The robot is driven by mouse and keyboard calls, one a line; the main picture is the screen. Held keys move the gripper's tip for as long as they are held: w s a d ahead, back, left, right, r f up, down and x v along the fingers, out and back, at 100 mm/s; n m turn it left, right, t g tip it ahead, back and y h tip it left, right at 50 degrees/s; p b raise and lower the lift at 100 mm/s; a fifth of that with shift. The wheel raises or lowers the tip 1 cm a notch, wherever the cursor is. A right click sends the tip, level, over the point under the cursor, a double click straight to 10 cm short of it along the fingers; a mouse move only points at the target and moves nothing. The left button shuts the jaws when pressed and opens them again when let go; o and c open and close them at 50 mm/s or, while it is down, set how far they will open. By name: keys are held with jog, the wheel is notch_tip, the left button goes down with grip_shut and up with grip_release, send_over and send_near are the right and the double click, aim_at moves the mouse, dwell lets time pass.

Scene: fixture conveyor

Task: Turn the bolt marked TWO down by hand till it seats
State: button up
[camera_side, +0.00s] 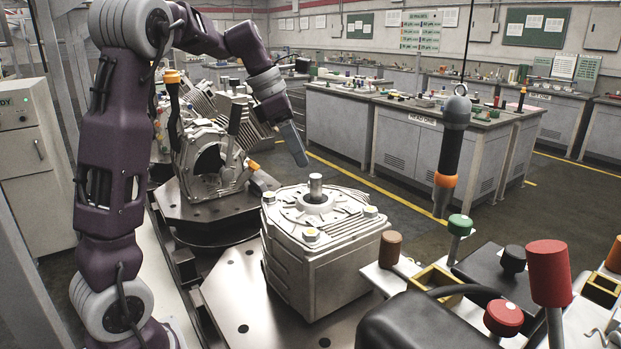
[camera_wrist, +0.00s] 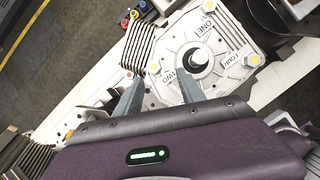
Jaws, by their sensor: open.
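The pale metal housing (camera_side: 320,265) stands on the steel plate with a central shaft (camera_side: 315,187) upright on top. In the wrist view the label TWO (camera_wrist: 182,86) is on the housing's top. The yellow-headed bolt (camera_wrist: 153,68) nearest that label appears just beyond and between my fingertips. In the side view the labels are not readable, so I cannot tell which bolt is TWO. My gripper (camera_wrist: 160,76) is open and empty. In the side view my gripper (camera_side: 299,157) hangs above the housing's back left, apart from it.
Other bolts sit near the labels ONE (camera_wrist: 209,6) and FOUR (camera_wrist: 252,60). A black hanging tool (camera_side: 449,150) with an orange ring is right of the housing. Colored knobs (camera_side: 549,272) crowd the front right. A larger casting (camera_side: 205,165) stands behind left.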

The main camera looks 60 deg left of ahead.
jog(key=shift+w+a+f+n, duration=0.35)
jog(key=shift+a+n, duration=0.15)
jog(key=shift+a, duration=0.1)
jog(key=x, duration=0.6)
jog(key=shift+w+d+f, duration=0.1)
jog(key=shift+w+f, duration=0.1)
jog(key=shift+f, duration=0.15)
grip_shut()
